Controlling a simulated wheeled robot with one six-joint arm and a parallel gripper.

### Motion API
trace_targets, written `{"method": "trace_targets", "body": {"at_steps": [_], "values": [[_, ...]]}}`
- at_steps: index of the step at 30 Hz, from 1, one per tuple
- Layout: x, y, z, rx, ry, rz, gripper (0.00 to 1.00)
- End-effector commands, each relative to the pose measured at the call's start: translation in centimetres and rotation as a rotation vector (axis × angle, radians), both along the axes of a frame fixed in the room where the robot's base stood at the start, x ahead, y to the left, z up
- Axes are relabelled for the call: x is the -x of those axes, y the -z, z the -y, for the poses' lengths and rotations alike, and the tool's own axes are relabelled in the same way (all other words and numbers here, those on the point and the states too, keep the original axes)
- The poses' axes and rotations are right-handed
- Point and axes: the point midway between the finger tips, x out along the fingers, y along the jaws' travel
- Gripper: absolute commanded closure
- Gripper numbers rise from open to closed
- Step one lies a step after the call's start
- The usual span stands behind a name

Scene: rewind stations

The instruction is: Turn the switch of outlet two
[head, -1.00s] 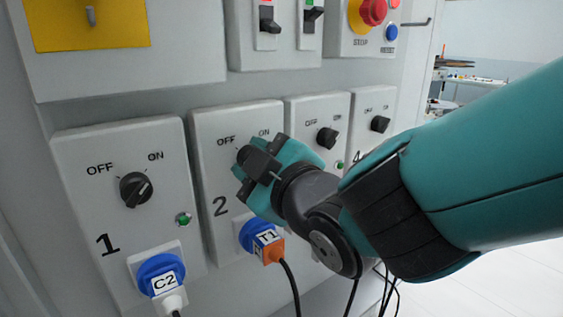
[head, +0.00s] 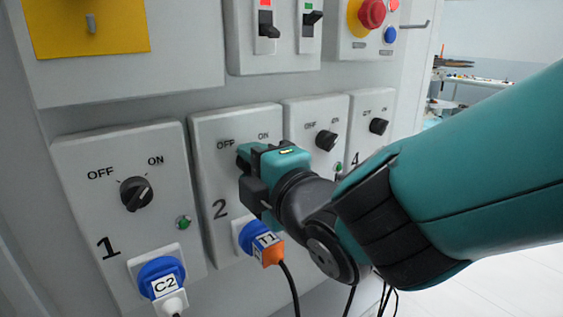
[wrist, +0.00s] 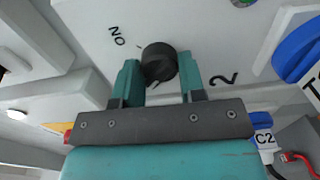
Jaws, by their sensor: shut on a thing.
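Outlet two's panel (head: 205,165) is light grey, with OFF and ON printed above its switch and a large 2 at the lower left. My gripper (head: 245,168) is at this panel and hides the switch in the head view. In the wrist view the black round switch (wrist: 160,60) sits between my two teal fingers, which are shut on it. A small light mark shows on its near edge, but I cannot tell which label it faces. The blue plug tagged T1 (head: 262,240) is in the socket just below my gripper.
Outlet one (head: 80,190) stands to the left, with its black knob (head: 136,194), green lamp (head: 184,222) and plug C2 (head: 160,277). More outlets with black knobs (head: 326,140) stand to the right. Breaker switches (head: 267,30) and a red stop button (head: 372,12) are above.

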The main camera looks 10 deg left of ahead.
Motion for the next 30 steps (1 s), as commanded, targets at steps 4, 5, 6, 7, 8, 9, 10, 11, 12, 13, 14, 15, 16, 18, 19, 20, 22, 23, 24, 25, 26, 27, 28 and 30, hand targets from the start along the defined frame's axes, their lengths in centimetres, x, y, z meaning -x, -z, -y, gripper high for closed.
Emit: {"method": "trace_targets", "body": {"at_steps": [4,5,6,7,8,9,10,11,12,13,14,15,16,18,19,20,22,23,24,25,26,27,28,30], "values": [[-0.02,0.29,0.16,0.024,0.003,0.015,0.86],[-0.02,0.30,0.16,0.026,0.003,0.018,0.86],[-0.02,0.31,0.16,0.028,0.003,0.020,0.86],[-0.02,0.31,0.16,0.028,0.003,0.021,0.86],[-0.02,0.31,0.16,0.029,0.002,0.021,0.86],[-0.02,0.32,0.16,0.029,0.002,0.022,0.86],[-0.02,0.32,0.16,0.029,0.002,0.022,0.86],[-0.02,0.33,0.16,0.029,0.002,0.022,0.86],[-0.02,0.33,0.16,0.029,0.002,0.022,0.86],[-0.02,0.33,0.16,0.029,0.002,0.022,0.86],[-0.01,0.33,0.15,0.029,0.002,0.022,0.86],[-0.01,0.34,0.15,0.029,0.002,0.022,0.86],[-0.01,0.34,0.15,0.029,0.002,0.021,0.86],[-0.01,0.34,0.15,0.029,0.002,0.021,0.58],[-0.01,0.33,0.14,0.029,0.002,0.021,0.51],[-0.01,0.31,0.12,0.028,0.002,0.022,0.44],[0.00,0.26,0.08,0.027,0.001,0.022,0.37],[0.01,0.24,0.05,0.026,0.001,0.023,0.37],[0.02,0.22,0.03,0.025,0.000,0.022,0.37],[0.03,0.20,0.01,0.024,0.000,0.022,0.37],[0.04,0.19,0.01,0.024,0.000,0.022,0.37],[0.04,0.17,-0.01,0.024,-0.001,0.023,0.37],[0.05,0.16,-0.01,0.024,-0.001,0.023,0.37],[0.14,0.14,0.07,0.022,-0.001,0.023,0.37]]}}
